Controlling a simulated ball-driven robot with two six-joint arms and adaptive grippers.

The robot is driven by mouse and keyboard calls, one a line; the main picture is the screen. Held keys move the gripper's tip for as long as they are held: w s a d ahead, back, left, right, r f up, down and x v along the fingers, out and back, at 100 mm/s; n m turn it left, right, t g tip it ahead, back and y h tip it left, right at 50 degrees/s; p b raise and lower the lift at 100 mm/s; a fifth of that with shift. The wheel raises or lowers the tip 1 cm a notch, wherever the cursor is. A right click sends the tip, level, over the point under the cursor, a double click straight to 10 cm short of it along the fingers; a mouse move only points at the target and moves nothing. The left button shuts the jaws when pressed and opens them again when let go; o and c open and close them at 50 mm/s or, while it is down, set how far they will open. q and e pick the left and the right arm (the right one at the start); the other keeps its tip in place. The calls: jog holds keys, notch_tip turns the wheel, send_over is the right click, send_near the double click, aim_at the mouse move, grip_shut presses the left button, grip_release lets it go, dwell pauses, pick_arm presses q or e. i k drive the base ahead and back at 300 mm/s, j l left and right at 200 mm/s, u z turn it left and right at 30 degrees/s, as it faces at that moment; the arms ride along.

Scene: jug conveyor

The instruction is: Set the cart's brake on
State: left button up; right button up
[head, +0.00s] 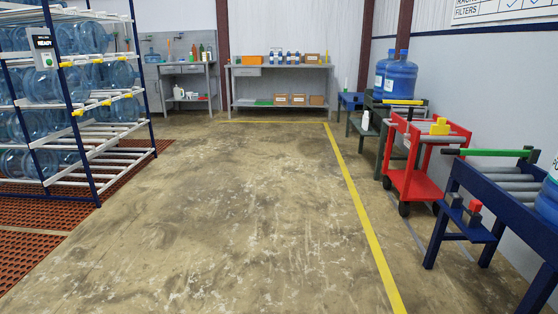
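A red cart (412,181) stands on its wheels along the right wall, between a dark green stand and a blue roller stand. It has a roller top, a lower red shelf and dark casters (404,209). Neither of my grippers is in view.
The blue roller stand (508,196) with a green lever (495,152) is nearest on the right. Blue jugs (400,77) stand behind the cart. A jug rack (75,110) is at the left. Benches line the back wall. The floor (210,210) left of the yellow line is clear.

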aim_at(406, 135)
jog(key=i+u, duration=0.15)
jog(key=i, duration=4.65)
jog(key=i+j+z, duration=0.1)
jog(key=i+z, duration=0.25)
jog(key=i+j+z, duration=0.3)
jog(key=i, duration=0.25)
jog(key=i+j+z, duration=0.8)
jog(key=z, duration=0.2)
jog(key=i+j+z, duration=0.15)
jog(key=j+z, duration=0.2)
jog(key=i+j+z, duration=0.15)
jog(key=j+z, duration=0.5)
jog(key=j, duration=0.15)
jog(key=i+j+z, duration=0.2)
jog(key=j, duration=0.45)
jog(key=k+z, duration=0.1)
jog(key=z, duration=1.25)
